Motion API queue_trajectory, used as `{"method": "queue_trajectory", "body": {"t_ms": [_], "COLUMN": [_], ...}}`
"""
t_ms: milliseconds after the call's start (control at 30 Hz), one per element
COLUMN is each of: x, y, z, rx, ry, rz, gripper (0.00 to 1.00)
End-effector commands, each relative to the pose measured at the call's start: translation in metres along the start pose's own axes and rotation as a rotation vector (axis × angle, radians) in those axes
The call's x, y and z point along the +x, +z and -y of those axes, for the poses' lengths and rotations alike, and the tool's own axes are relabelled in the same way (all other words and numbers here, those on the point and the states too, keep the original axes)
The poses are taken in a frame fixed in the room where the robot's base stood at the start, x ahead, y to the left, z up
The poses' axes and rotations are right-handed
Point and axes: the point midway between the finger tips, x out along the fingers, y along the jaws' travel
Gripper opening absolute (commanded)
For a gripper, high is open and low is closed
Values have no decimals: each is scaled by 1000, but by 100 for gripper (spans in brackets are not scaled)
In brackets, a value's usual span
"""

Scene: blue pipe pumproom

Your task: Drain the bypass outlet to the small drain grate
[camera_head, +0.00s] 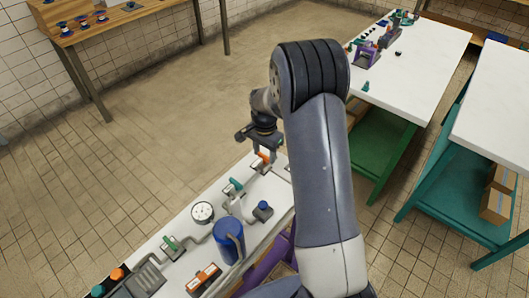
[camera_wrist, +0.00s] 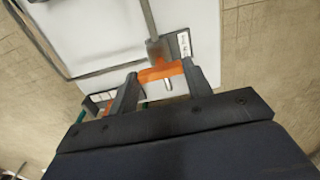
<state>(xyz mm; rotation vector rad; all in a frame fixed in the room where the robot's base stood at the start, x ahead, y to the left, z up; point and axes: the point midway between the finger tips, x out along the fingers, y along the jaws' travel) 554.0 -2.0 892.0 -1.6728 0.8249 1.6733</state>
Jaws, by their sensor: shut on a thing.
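An orange valve handle (camera_head: 262,158) sits at the far end of the white pipe board (camera_head: 270,192). My gripper (camera_head: 261,154) is over it. In the wrist view my gripper (camera_wrist: 161,75) has one finger at each end of the orange handle (camera_wrist: 158,71) and is shut on it. A grey pipe (camera_wrist: 149,20) runs up to the valve, beside a small labelled plate (camera_wrist: 181,43). Two green handles (camera_head: 233,187) (camera_head: 171,244) stand nearer on the board. A grey ribbed tray (camera_head: 146,279) is at its near end; I cannot tell whether it is the small drain grate.
A round gauge (camera_head: 203,212), a blue cylinder (camera_head: 229,241) and an orange-and-black box (camera_head: 205,279) stand on the board. A white-topped table (camera_head: 425,65) with purple and green parts is at the back right. A wooden bench (camera_head: 120,18) is back left. The tiled floor between is clear.

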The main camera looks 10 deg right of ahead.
Motion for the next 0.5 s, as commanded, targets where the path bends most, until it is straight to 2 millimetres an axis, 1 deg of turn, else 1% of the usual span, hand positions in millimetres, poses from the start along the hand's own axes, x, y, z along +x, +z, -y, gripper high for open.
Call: {"method": "queue_trajectory", "body": {"t_ms": [267,500], "x": [1,1], "y": [0,0], "z": [0,0], "rx": [-150,-367], "ry": [-2,-1], "rz": [-1,-1], "gripper": [24,24]}}
